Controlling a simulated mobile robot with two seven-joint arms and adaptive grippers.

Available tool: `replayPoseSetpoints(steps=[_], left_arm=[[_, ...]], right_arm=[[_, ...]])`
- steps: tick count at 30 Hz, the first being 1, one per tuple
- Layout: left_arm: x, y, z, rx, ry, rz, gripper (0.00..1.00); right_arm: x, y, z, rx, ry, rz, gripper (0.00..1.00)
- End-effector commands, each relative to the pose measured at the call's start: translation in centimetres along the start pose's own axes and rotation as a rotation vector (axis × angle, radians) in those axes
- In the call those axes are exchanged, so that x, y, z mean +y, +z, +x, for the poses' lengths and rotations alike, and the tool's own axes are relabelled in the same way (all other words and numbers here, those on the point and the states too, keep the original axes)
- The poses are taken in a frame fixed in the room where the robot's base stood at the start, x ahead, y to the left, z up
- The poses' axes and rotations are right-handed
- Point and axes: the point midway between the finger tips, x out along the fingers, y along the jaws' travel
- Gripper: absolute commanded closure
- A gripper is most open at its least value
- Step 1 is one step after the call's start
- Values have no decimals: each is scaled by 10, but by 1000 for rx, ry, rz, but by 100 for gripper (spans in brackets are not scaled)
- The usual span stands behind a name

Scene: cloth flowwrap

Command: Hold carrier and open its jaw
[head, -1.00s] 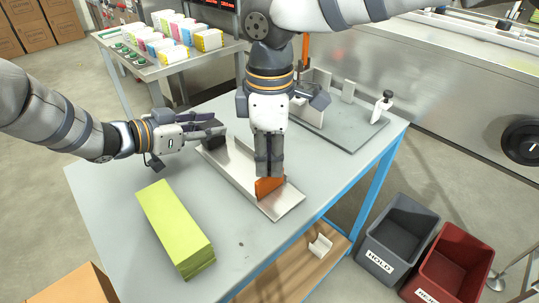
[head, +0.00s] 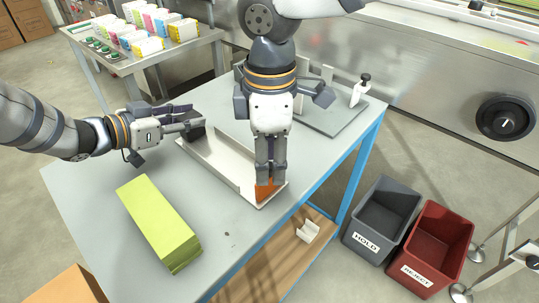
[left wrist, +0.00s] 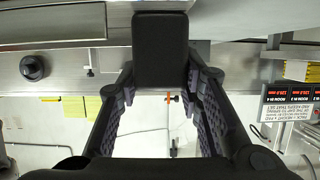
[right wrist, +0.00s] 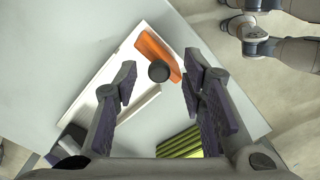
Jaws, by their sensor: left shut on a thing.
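The carrier (head: 222,158) is a long pale metal channel lying on the grey table, with a black block (head: 193,130) at its far left end and an orange jaw (head: 265,193) at its near end. My left gripper (head: 190,123) is shut on the black block, which shows between its fingertips in the left wrist view (left wrist: 160,48). My right gripper (head: 270,180) points down over the jaw end, partly hiding it. In the right wrist view its fingers are spread, with a dark round knob (right wrist: 159,71) between them beside the orange jaw (right wrist: 152,50).
A stack of yellow-green cloths (head: 158,222) lies in front of the carrier. A grey fixture plate (head: 322,118) is behind it. A grey HOLD bin (head: 385,218) and a red REJECT bin (head: 432,245) stand on the floor at right. A side table (head: 120,72) holds colourful packs.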

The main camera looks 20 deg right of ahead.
Motion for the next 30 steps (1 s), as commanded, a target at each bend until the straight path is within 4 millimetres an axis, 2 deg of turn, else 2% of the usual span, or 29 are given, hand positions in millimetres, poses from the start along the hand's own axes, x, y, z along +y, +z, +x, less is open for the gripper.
replayPoseSetpoints(steps=[2, 5, 12, 18, 22, 30], left_arm=[[0, 0, 0, 0, 1, -1, 100], [1, 0, 0, 0, 1, -1, 100], [1, 0, 0, 0, 2, -2, 100], [1, 0, 0, 0, 2, -2, 100], [1, 0, 0, 1, 2, -2, 100], [1, 0, 0, 1, 2, -2, 100]], right_arm=[[0, 0, -1, 0, 1, 0, 62], [1, 0, -12, 0, 5, 1, 62], [2, -1, -76, 2, 6, 1, 62], [1, 0, -112, 0, 2, 1, 62], [0, 0, -120, -1, 1, -1, 62], [0, 0, -120, 0, 0, -1, 62]])
